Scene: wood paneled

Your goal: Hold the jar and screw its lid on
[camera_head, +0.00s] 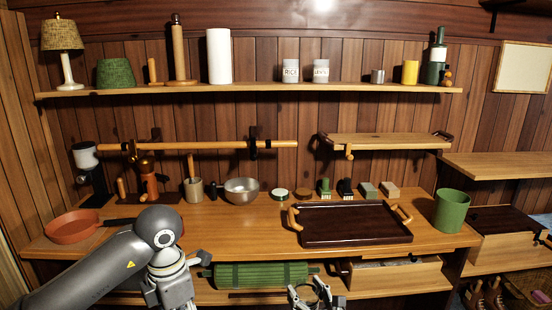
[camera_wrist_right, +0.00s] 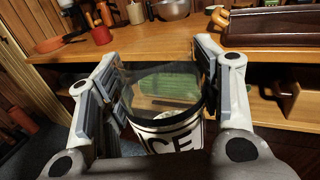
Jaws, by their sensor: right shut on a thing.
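A clear glass jar (camera_wrist_right: 172,134) with a white label reading "ICE" stands between the fingers of my right gripper (camera_wrist_right: 160,82) in the right wrist view. Its mouth is open, with no lid on it. The right gripper (camera_head: 316,293) is shut on the jar and shows at the bottom of the head view, in front of the counter. A small round green-and-white lid-like disc (camera_head: 280,193) and a brown one (camera_head: 304,193) lie on the counter behind. My left arm reaches in from the lower left; its fingers are below the picture's edge.
The wooden counter (camera_head: 240,222) holds a dark tray (camera_head: 350,225), a metal bowl (camera_head: 241,190), a red pan (camera_head: 73,227) and a green cup (camera_head: 451,210). Two labelled jars (camera_head: 290,71) stand on the upper shelf. A drawer (camera_head: 395,275) is open below the counter.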

